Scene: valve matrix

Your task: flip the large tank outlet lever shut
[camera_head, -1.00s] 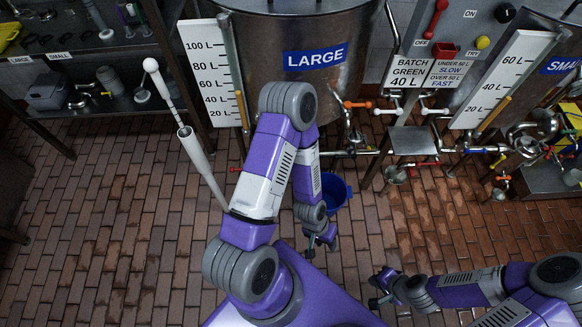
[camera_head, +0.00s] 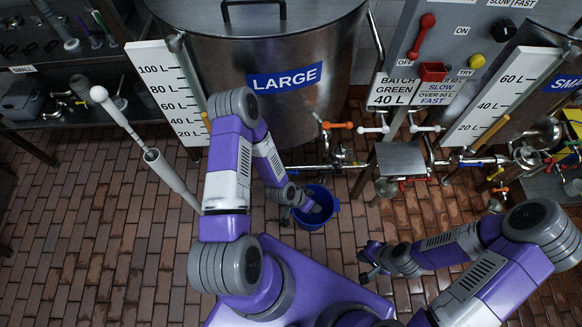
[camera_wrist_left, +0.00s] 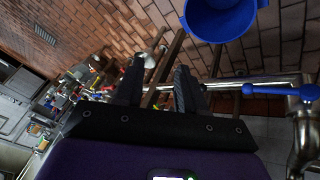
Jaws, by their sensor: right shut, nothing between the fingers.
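The large tank (camera_head: 315,105), a steel drum with a blue LARGE label, stands at top centre in the head view. An orange-handled lever (camera_head: 337,125) is at its lower right, beside a white-handled lever (camera_head: 372,129). I cannot tell which is the outlet lever. The left wrist view shows a blue lever (camera_wrist_left: 285,90) on a steel pipe at right. My left gripper's fingers (camera_wrist_left: 158,88) are apart and empty, clear of that lever. My right gripper (camera_head: 370,262) is shut and empty above the floor.
A blue bucket (camera_head: 317,210) stands on the brick floor below the pipes; it also shows in the left wrist view (camera_wrist_left: 215,20). A small steel stand (camera_head: 400,160) is right of the levers. The floor at left is largely clear.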

